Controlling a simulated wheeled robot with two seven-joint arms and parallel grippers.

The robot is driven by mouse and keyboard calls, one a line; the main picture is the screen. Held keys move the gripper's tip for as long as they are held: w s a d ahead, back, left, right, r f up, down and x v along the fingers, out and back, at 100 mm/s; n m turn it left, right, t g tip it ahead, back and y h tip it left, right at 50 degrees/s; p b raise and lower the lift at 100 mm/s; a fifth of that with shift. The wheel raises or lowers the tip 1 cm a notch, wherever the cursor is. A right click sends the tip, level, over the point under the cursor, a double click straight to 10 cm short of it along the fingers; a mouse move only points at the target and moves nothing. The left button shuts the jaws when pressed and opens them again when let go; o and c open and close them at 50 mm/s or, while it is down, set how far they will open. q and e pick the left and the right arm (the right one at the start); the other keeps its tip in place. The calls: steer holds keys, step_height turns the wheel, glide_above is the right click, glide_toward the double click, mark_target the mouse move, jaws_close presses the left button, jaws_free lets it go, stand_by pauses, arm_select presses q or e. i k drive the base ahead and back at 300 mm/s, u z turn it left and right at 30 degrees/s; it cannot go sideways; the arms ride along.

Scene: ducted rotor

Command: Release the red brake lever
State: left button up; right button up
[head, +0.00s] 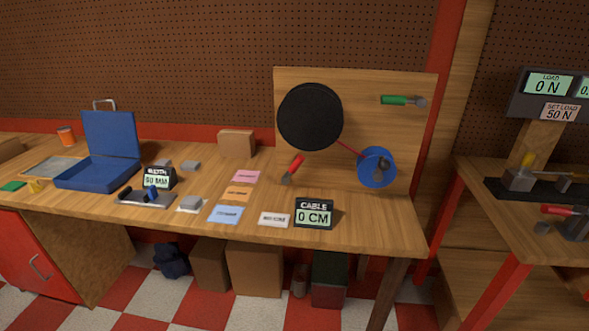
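A red-handled lever (294,166) with a grey metal end is tilted at the foot of an upright wooden board (420,130) on the bench. The board carries a large black disc (310,117) and a blue reel (376,168), with a thin red line (350,144) between them. A green-handled lever (394,100) lies level near the board's upper right. Another red handle (562,210) shows on the right bench; I cannot tell from this view which red one is the brake. Neither of my grippers shows.
A cable display (314,213) reading 0 CM stands in front of the board. Coloured cards (237,193), a width display (159,178) and an open blue case (95,172) lie to the left. A load display (549,84) reads 0 N at right. A floor gap separates the benches.

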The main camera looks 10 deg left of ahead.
mark_target(285, 180)
steer(key=z, duration=1.7)
steer(key=i, duration=1.45)
steer(key=u, duration=2.85)
